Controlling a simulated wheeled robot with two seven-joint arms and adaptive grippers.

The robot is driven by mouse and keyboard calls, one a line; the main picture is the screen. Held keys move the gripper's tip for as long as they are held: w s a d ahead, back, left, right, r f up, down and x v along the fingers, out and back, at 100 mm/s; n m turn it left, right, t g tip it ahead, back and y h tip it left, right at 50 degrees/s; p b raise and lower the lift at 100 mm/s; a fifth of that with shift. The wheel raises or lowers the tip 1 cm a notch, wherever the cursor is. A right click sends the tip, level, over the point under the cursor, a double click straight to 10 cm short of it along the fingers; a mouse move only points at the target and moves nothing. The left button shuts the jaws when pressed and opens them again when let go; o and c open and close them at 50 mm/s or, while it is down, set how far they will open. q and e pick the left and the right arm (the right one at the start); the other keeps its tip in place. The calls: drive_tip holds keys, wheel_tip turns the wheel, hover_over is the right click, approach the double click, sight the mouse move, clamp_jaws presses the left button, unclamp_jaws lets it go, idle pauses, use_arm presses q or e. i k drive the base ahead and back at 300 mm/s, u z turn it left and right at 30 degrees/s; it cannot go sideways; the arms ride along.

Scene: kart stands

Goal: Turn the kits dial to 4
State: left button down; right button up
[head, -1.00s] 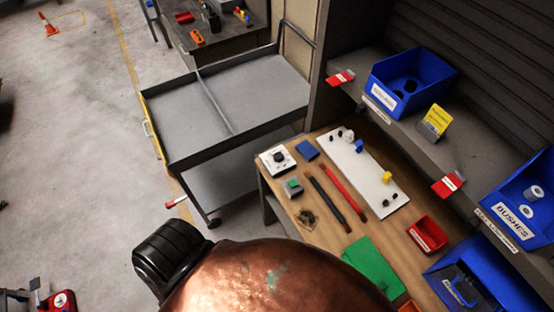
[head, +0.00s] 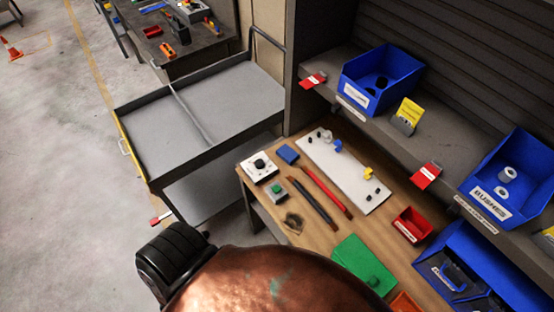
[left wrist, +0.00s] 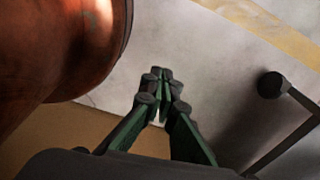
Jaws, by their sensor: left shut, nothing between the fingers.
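The dial, a black knob on a white box (head: 260,166), sits at the left end of the wooden bench in the head view. Its markings are too small to read, so I cannot tell its setting. My left gripper (left wrist: 161,75) shows in the left wrist view, with its dark green fingers shut and empty. Pale grey floor lies behind its fingertips, and it is apart from any object I can make out. The dial is not visible in that view. My right gripper is in neither view.
Next to the dial are a green-button box (head: 276,189), a blue block (head: 288,154) and a white board (head: 325,170). A grey cart (head: 230,90) stands left of the bench. Blue bins (head: 383,78) line the shelf. A dark round-ended bar (left wrist: 271,84) is right of the gripper.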

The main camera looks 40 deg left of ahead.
sight(259, 163)
drive_tip(key=z, duration=1.25)
drive_tip(key=k, duration=1.35)
drive_tip(key=u, duration=2.5)
drive_tip(key=i, duration=0.45)
